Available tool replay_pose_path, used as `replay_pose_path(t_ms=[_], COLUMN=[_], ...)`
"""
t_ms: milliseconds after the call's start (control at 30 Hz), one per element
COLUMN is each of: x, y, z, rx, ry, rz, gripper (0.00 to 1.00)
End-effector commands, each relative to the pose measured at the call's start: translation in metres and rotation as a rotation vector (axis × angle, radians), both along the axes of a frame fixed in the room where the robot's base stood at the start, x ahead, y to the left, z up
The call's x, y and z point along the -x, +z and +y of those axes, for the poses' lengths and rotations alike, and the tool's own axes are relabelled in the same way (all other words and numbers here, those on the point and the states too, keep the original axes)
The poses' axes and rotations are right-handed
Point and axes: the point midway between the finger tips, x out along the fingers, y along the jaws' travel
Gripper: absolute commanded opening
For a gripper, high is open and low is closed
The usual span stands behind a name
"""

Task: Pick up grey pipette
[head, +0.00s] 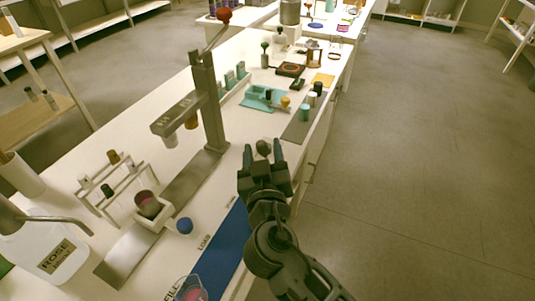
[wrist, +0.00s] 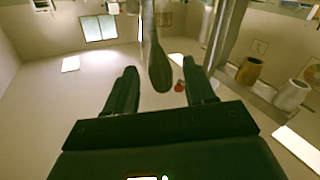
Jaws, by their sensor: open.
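The grey pipette shows in the wrist view as a dark grey rounded bulb (wrist: 159,72) with a narrower stem running to the top edge. It lies between the two fingers of my gripper (wrist: 160,68), with clear gaps on both sides. In the head view, its grey bulb (head: 263,147) shows between the raised fingertips of my gripper (head: 262,153). My gripper is open and stands over the right part of the white bench. The lower part of the pipette is hidden behind my gripper in the head view.
A tall grey press stand (head: 208,105) rises left of my gripper. A grey mat (head: 296,131) with small bottles and a teal tray (head: 256,103) lie beyond. The floor at right is clear.

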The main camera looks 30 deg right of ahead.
Motion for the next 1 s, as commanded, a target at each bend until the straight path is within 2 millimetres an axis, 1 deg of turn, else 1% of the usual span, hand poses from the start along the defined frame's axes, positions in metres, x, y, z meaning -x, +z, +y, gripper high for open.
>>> replay_pose_path(t_ms=[33, 133, 400, 733, 1000], x=[-0.0062, -0.0129, -0.0143, -0.0141, -0.014], y=[0.0018, 0.001, -0.0002, -0.0002, 0.0001], z=[-0.003, -0.006, -0.0068, -0.0067, -0.0066], rx=[0.0, 0.0, 0.0, 0.0, 0.0], ry=[-0.001, 0.0, 0.001, 0.001, 0.001], rz=[0.0, -0.001, 0.0, 0.0, -0.001], gripper=[0.54, 0.54, 0.54, 0.22, 0.22])
